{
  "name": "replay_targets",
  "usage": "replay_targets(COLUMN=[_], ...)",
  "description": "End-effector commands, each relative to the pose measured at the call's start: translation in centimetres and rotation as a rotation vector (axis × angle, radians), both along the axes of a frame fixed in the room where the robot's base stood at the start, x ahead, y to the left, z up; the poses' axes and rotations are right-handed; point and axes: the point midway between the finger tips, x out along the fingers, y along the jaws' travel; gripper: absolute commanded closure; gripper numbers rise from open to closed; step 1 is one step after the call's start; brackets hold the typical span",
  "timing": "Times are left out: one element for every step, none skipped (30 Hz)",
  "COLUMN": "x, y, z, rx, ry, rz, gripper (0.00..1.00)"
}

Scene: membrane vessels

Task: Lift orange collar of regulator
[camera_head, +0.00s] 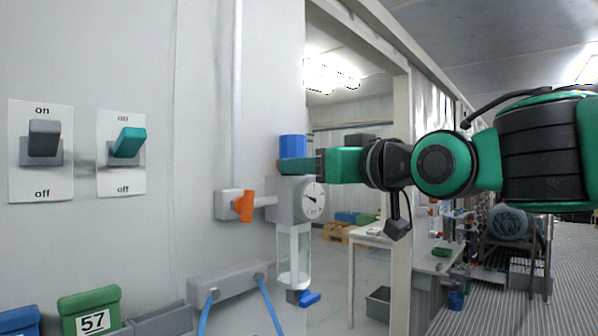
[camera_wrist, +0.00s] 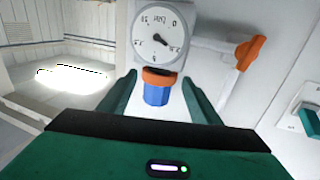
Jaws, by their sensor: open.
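The regulator (camera_head: 287,203) is a grey body with a round gauge on the wall panel's right edge, a blue knob (camera_head: 292,146) on top and a clear bowl (camera_head: 294,258) below. In the wrist view it appears upside down, with the orange collar (camera_wrist: 158,79) between the gauge (camera_wrist: 157,38) and the blue knob (camera_wrist: 157,96). My gripper (camera_wrist: 159,80) is open, one finger on each side of the collar, with a gap visible at both sides. In the head view my gripper (camera_head: 298,166) hides most of the collar.
An orange valve handle (camera_head: 244,206) sits on the pipe left of the regulator. Two switches (camera_head: 44,140) (camera_head: 126,144), a grey manifold with blue hoses (camera_head: 229,281) and bins (camera_head: 90,312) are on the panel. Right of it are an open doorway and a table (camera_head: 368,236).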

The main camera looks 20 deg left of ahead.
Motion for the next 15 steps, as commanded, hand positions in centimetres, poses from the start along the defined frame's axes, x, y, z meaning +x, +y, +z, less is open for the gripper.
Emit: replay_targets(x=[0.6, 0.9, 1.3, 1.6, 1.8, 2.1, 2.4, 2.5, 2.7, 2.9, 3.0, 3.1, 3.2, 3.2, 3.2], y=[0.8, 1.2, 1.7, 2.0, 2.3, 2.7, 3.0, 3.2, 3.4, 3.6, 3.8, 3.9, 4.0, 4.1, 4.1], z=[-0.1, -0.1, -0.1, -0.1, -0.1, -0.1, -0.1, -0.1, 0.0, 0.0, -0.1, -0.1, -0.1, -0.1, 0.0], rx=[-0.002, -0.002, -0.002, -0.002, -0.002, -0.002, -0.002, -0.002, -0.001, -0.001, -0.002, -0.002, -0.002, -0.001, -0.001], ry=[0.001, 0.001, 0.001, 0.001, 0.001, 0.001, 0.001, 0.001, 0.001, 0.001, 0.001, 0.001, 0.001, 0.001, 0.001], rz=[0.000, 0.000, 0.000, 0.000, 0.000, 0.000, -0.001, -0.001, -0.001, -0.001, -0.001, -0.001, -0.001, -0.001, -0.001], gripper=[0.42, 0.42, 0.42, 0.42, 0.42, 0.42, 0.42, 0.42, 0.42, 0.42, 0.42, 0.42, 0.42, 0.42, 0.42])
